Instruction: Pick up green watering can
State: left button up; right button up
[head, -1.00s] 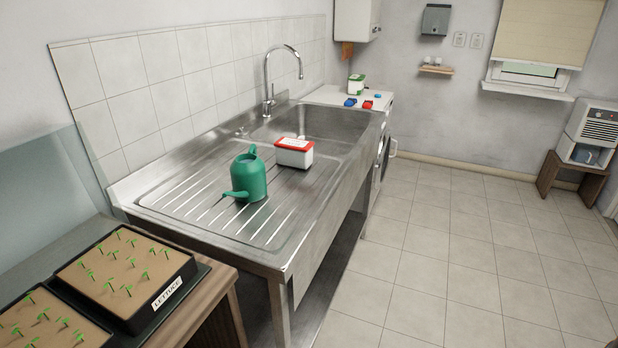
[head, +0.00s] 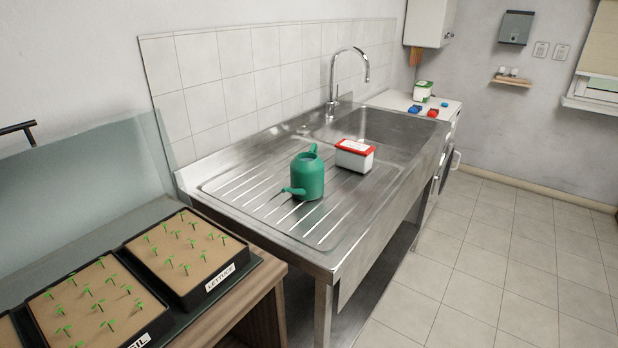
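The green watering can (head: 308,177) stands upright on the ribbed drainboard of the metal sink unit (head: 240,192). Its spout points to the left and towards the front, and part of its handle shows at the top. A white box with a red-rimmed lid (head: 354,159) is just behind it to the right. Neither of my grippers is in the head view.
Seedling trays (head: 190,252) sit on a wooden bench at the lower left, with a glass panel (head: 75,190) behind. A tap (head: 333,85) rises over the basin. A white appliance (head: 440,103) holds small items beyond the sink. The tiled floor (head: 510,260) at right is clear.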

aim_at(306, 169)
jog(key=i+l+u, duration=0.1)
jog(key=l, duration=0.2)
jog(key=i+l, duration=0.2)
jog(key=l, duration=0.15)
jog(key=i+l+u, duration=0.15)
jog(key=l, duration=0.15)
jog(key=i+l, duration=0.15)
jog(key=l, duration=0.15)
jog(key=u, duration=0.05)
